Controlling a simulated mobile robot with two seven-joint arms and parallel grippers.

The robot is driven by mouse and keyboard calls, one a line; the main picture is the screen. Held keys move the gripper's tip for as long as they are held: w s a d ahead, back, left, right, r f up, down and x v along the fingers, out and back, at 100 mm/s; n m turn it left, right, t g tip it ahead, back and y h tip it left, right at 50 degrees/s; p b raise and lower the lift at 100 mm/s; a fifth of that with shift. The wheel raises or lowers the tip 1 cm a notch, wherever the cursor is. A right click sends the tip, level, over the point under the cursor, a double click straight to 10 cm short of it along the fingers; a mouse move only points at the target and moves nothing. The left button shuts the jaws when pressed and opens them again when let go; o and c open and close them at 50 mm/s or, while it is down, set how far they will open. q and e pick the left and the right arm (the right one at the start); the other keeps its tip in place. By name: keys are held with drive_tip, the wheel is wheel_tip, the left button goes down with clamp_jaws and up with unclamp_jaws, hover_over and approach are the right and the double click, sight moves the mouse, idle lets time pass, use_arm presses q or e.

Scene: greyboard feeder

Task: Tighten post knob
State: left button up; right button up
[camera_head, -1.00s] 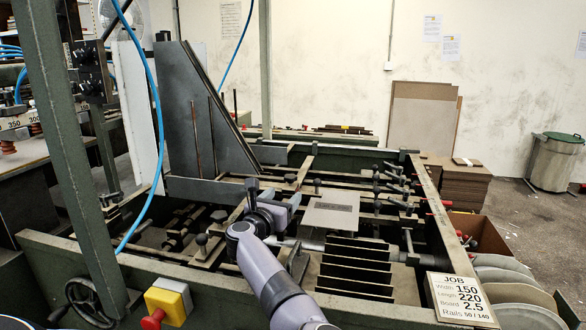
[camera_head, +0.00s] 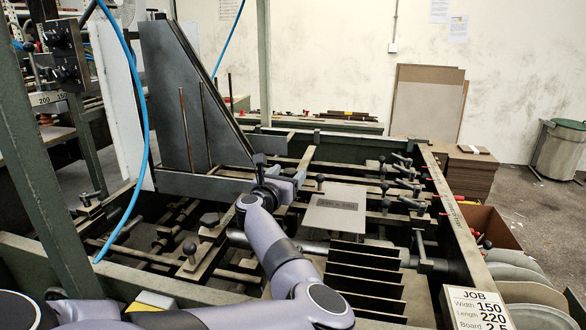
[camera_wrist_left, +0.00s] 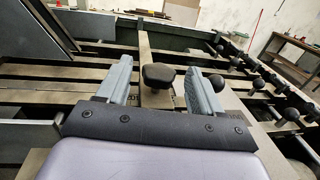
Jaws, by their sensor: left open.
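My left gripper (camera_head: 285,184) is over the rails of the feeder bed (camera_head: 280,215), in front of the tall grey metal plate. In the left wrist view its two grey jaws (camera_wrist_left: 161,88) are apart. A black post knob (camera_wrist_left: 158,75) on a short stem shows between them, with a gap on both sides. It is not gripped. In the head view my gripper hides this knob. Other black knobs stand on the bed, one (camera_head: 190,249) left of my arm. My right gripper is not in view.
A grey board (camera_head: 335,210) and a row of dark dividers (camera_head: 362,275) lie right of my arm. Ball-ended levers (camera_head: 400,180) line the right rail. A blue hose (camera_head: 137,150) and a green post (camera_head: 48,190) stand at the left.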

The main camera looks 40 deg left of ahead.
sight(293, 168)
use_arm(q)
drive_tip(key=shift+x, duration=2.1)
drive_tip(key=c, duration=1)
